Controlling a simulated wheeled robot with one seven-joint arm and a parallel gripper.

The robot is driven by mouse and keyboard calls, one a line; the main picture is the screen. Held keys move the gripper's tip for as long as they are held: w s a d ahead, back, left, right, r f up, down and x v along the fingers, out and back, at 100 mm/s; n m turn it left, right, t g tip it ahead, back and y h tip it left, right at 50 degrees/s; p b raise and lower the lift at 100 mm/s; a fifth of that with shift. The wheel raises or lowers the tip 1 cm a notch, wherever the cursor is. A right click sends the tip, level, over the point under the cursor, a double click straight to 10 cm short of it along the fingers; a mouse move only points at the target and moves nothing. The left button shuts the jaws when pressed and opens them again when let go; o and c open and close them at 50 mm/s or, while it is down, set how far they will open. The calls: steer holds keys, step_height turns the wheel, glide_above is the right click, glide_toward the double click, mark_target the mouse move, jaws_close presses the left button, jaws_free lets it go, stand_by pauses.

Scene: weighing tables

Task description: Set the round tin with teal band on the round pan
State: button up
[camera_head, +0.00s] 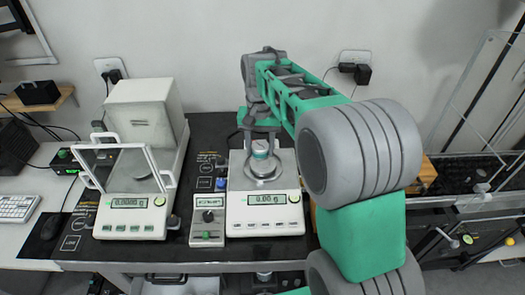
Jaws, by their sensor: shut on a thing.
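The round tin with teal band (260,149) is small and pale, upright, in the head view near the middle. My gripper (261,140) comes down from above and is shut on it; the fingertips are small and partly hidden by my wrist. The tin is over the round pan (263,179) of the white balance (236,203). The balance's display (267,198) seems to read 0.00 g. I cannot tell whether the tin's base touches the pan.
An analytical balance with a glass draft shield (130,185) stands at the left. A small grey control box (207,228) sits between the balances. A blue-topped small item (221,184) is left of the pan. My arm covers the table's right side.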

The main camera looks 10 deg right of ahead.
steer(key=p, duration=0.1)
glide_above(263, 164)
step_height(263, 164, down, 6)
steer(key=shift+f, duration=0.1)
step_height(263, 164, down, 2)
steer(key=shift+f+p, duration=0.25)
steer(key=shift+p, duration=0.6)
steer(key=shift+f, duration=0.4)
steer(key=o, duration=1.4)
